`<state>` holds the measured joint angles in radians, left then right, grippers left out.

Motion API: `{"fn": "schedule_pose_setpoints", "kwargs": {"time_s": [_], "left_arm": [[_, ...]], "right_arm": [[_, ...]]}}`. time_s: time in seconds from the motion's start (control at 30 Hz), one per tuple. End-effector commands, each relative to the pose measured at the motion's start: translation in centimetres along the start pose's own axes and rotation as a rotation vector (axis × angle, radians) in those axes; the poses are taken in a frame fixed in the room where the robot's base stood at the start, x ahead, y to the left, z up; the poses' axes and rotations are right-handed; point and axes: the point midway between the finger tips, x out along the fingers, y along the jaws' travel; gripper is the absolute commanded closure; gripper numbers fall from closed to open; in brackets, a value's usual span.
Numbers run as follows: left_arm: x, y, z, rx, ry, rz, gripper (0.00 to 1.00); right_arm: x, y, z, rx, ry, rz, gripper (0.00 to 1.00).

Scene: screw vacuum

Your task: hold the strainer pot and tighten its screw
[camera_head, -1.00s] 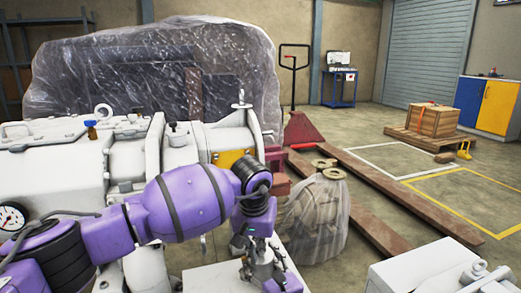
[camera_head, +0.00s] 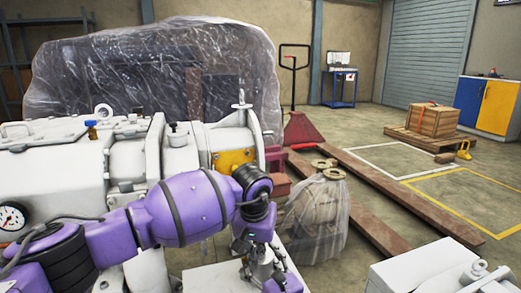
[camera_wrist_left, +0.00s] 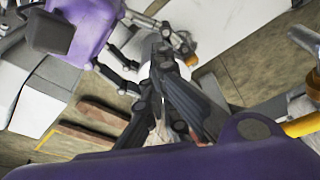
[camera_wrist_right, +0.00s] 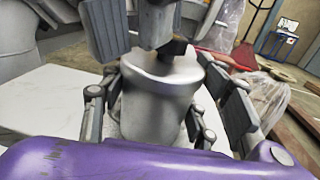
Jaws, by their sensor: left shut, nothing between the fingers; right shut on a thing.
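The strainer pot (camera_wrist_right: 155,112) is a smooth grey metal cup in the right wrist view. My right gripper (camera_wrist_right: 165,88) is shut around it, with a finger linkage on each side. The pot shows only partly in the head view (camera_head: 263,266). My left gripper (camera_wrist_left: 165,88) is shut and empty, its dark fingers together close to the pot and the right gripper. In the head view my left gripper (camera_head: 256,248) points down just above the pot. A dark piece shows over the pot's rim in the right wrist view; the screw itself cannot be made out.
A large white pump machine (camera_head: 55,165) with a pressure gauge (camera_head: 12,216) stands at the left. A white surface (camera_head: 212,279) lies beneath the grippers. Plastic-wrapped parts (camera_head: 315,220) and a red pallet truck (camera_head: 400,210) stand beyond.

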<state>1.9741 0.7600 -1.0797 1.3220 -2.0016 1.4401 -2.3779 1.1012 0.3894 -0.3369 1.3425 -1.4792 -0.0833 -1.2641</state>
Motion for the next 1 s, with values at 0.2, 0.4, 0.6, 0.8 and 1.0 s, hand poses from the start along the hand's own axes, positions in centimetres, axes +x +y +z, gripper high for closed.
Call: {"fn": "schedule_pose_setpoints", "kwargs": {"time_s": [0.2,0.4,0.6,0.8,1.0], "left_arm": [[0.34,0.0,0.01,0.001,-0.004,-0.001,1.0],[0.27,-0.19,-0.04,0.001,-0.002,-0.002,1.0],[0.33,-0.55,0.0,0.0,-0.003,-0.003,1.0],[0.37,-0.67,-0.01,-0.001,-0.004,-0.004,1.0],[0.32,-0.68,0.11,-0.001,-0.003,-0.004,1.0]], "right_arm": [[0.01,0.1,0.08,-0.004,-0.002,0.002,0.87],[0.02,0.12,0.1,-0.004,-0.002,0.002,0.87],[0.02,0.12,0.11,-0.003,-0.002,0.002,0.87],[0.02,0.1,0.12,-0.002,-0.002,0.002,0.87],[0.02,0.1,0.12,-0.002,-0.002,0.002,0.87]]}}
